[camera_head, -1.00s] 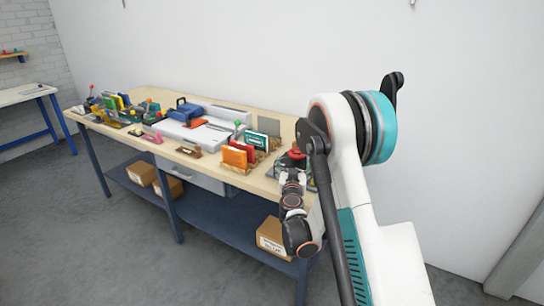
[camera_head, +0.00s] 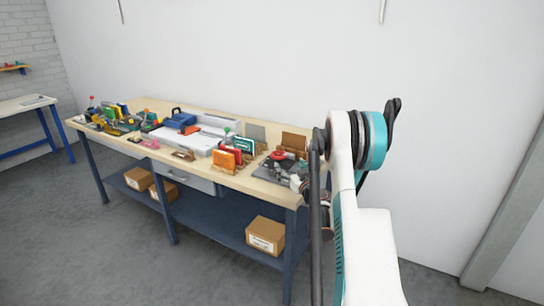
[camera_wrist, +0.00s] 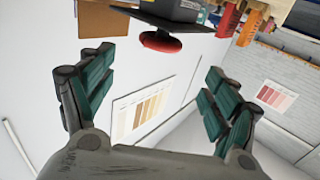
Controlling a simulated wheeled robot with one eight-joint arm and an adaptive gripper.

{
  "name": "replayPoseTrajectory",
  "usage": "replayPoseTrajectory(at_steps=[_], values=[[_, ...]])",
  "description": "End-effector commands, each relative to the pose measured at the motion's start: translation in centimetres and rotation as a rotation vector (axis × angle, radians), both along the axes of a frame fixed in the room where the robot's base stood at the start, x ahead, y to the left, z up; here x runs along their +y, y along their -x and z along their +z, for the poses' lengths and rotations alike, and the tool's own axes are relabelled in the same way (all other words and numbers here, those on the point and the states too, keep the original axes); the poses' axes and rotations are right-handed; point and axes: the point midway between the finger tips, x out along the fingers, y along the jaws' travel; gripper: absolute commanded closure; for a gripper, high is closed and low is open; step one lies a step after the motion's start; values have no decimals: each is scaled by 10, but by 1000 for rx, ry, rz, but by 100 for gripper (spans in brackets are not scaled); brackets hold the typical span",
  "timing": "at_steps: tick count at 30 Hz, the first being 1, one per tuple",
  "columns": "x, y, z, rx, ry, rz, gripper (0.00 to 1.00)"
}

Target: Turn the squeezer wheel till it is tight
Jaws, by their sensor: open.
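The squeezer's red wheel (camera_head: 285,155) is at the right end of the workbench in the head view, over a dark base plate (camera_head: 272,171). In the wrist view the red wheel (camera_wrist: 160,42) shows near the top, under the dark squeezer body (camera_wrist: 176,9). My gripper (camera_wrist: 152,88) is open and empty, its two green-padded fingers wide apart. The wheel is apart from both fingers, beyond them in the wrist view. In the head view my arm hides much of the gripper.
An orange holder (camera_head: 224,160) and a red one (camera_head: 236,153) stand left of the squeezer. A brown board (camera_head: 294,143) stands behind it. A cardboard box (camera_head: 265,235) sits on the lower shelf. The floor in front of the bench is clear.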

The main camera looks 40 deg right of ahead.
Motion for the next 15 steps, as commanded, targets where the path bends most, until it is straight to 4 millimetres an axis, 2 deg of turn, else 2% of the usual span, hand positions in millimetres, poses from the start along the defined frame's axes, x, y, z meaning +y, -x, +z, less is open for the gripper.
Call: replayPoseTrajectory(at_steps=[15], values=[[-28, -93, -2, 0, 0, 0, 19]])
